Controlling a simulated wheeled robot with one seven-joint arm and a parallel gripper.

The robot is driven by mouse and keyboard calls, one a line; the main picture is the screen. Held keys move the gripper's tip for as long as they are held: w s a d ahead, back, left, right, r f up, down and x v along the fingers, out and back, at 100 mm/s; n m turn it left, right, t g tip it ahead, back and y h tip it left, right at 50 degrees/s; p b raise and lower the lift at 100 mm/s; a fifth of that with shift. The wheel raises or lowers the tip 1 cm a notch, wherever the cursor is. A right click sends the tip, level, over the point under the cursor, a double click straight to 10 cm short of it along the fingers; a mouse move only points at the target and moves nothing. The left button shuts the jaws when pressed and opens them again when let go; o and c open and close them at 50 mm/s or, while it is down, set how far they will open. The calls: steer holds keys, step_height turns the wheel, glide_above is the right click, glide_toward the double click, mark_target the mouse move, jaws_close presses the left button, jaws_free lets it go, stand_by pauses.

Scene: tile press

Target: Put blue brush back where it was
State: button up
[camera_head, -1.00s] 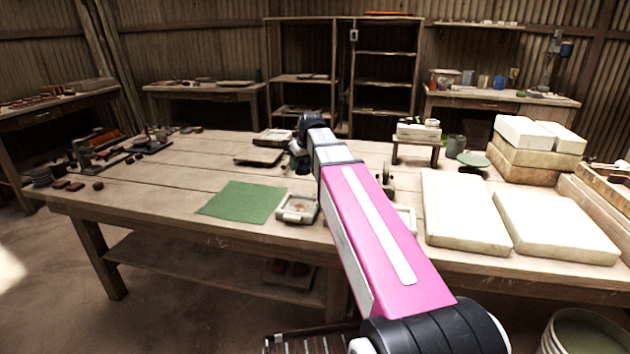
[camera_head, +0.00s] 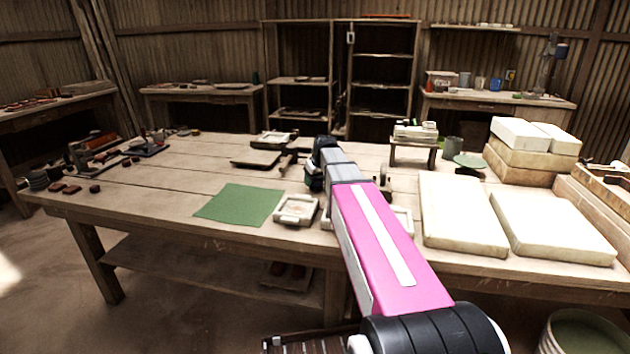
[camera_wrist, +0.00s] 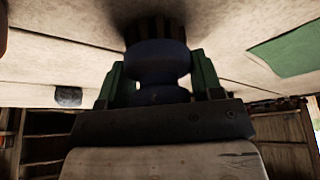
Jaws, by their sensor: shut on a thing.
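My gripper (camera_wrist: 158,66) shows in the wrist view with its two green fingers on either side of the blue brush (camera_wrist: 155,92), shut on it. The brush has a dark blue waisted handle, and its dark striped bristle end (camera_wrist: 153,28) points toward the tabletop. Whether the bristles touch the wood I cannot tell. In the head view my gripper (camera_head: 314,178) is over the middle of the worktable (camera_head: 150,190), behind the small framed tile mould (camera_head: 296,210). The brush is hidden or too small to tell there.
A green mat (camera_head: 238,205) lies left of the mould. A small stand (camera_head: 414,150) and a dark green cup (camera_head: 452,147) stand behind on the right. Large pale slabs (camera_head: 460,215) fill the right side. A flat board (camera_head: 257,158) lies behind left. The left-middle wood is mostly clear.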

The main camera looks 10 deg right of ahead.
steer(key=shift+f, duration=0.15)
steer(key=o, duration=0.8)
steer(key=shift+o, duration=0.2)
steer(key=v, duration=1.2)
